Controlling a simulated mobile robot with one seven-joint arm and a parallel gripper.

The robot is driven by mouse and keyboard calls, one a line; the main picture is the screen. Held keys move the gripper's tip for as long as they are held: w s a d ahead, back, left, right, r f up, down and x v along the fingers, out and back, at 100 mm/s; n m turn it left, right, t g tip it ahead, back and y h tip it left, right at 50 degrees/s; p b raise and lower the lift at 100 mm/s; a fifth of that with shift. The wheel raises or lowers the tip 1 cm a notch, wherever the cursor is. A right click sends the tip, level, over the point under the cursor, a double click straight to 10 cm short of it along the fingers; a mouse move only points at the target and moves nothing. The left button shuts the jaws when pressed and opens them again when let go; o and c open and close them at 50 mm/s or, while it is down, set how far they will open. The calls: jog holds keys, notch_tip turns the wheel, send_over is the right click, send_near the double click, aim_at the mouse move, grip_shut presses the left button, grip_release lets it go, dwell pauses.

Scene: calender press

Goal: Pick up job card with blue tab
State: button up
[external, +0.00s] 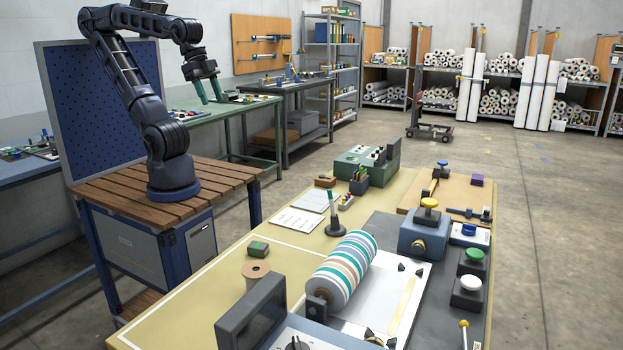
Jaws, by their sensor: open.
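Two pale cards lie flat on the near worktable: a printed white card (297,221) and a greyer card (316,200) just behind it. I cannot make out a blue tab on either, so I cannot tell which is the job card with the blue tab. My gripper (212,98) hangs from the raised arm at the upper left, fingers pointing down. It is open with nothing between the fingers. It is well above and apart from both cards, up and to their left in the picture.
The table's left part is mostly clear.

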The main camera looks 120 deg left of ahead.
jog(key=o, duration=0.7)
jog(key=w+a+f+g, duration=0.1)
jog(key=w+a, duration=0.6)
jog(key=w, duration=0.4)
jog(key=w+a+f+g, duration=0.1)
jog(key=w+a, duration=0.7)
jog(key=w, duration=0.4)
jog(key=w+a+f+g, duration=0.1)
jog(key=w+a+f, duration=0.5)
jog(key=a+f, duration=0.4)
jog(key=w+a+f+g, duration=0.2)
jog(key=w+a+f, duration=0.5)
jog(key=a, duration=0.5)
jog(key=shift+s+a+f, duration=0.1)
jog(key=shift+s+f, duration=0.05)
jog(key=shift+f, duration=1.95)
jog(key=shift+s+a+f, duration=0.1)
jog(key=shift+s+f, duration=0.05)
jog(key=shift+f, duration=1.9)
jog(key=shift+s+f, duration=0.15)
jog(key=shift+f, duration=1.95)
